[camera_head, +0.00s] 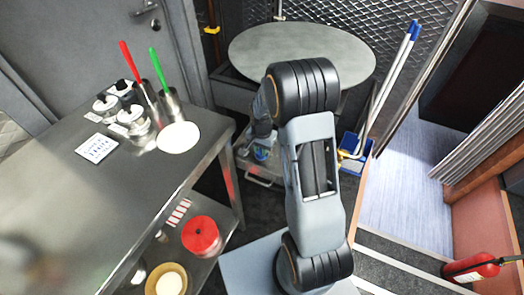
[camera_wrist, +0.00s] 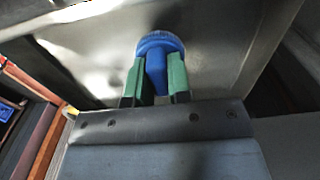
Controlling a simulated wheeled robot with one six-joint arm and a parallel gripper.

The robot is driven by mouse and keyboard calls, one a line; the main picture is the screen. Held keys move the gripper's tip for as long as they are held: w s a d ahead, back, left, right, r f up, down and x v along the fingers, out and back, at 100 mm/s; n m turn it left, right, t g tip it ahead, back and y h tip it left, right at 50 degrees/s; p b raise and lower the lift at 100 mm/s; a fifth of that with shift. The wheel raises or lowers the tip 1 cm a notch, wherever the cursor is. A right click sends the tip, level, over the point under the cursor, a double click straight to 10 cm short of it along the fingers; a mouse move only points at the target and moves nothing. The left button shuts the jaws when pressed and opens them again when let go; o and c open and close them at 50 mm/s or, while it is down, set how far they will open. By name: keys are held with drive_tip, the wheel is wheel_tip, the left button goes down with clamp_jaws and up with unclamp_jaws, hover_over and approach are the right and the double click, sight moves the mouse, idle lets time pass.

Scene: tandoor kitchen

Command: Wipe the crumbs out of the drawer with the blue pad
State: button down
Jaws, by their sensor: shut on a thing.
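In the wrist view my gripper (camera_wrist: 155,82) has its two green fingers shut on the blue pad (camera_wrist: 160,42). The pad has a round blue head beyond the fingertips and a blue grip between them. Past it lies a grey metal surface with long edges (camera_wrist: 215,40), which looks like the drawer's inside. I cannot tell whether the pad touches it. No crumbs can be made out. In the head view my arm bends over and down beside the steel table, and its end is mostly hidden; a small blue patch shows there.
A steel table (camera_head: 75,215) at left holds jars, red and green handled tools and a white disc. A round table (camera_head: 300,52) stands behind my arm. A blue bucket (camera_head: 352,150) with poles is to its right.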

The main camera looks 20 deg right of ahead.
drive_tip(key=shift+r+p, duration=1.8)
drive_tip(key=shift+r, duration=0.85)
drive_tip(key=shift+f, duration=0.1)
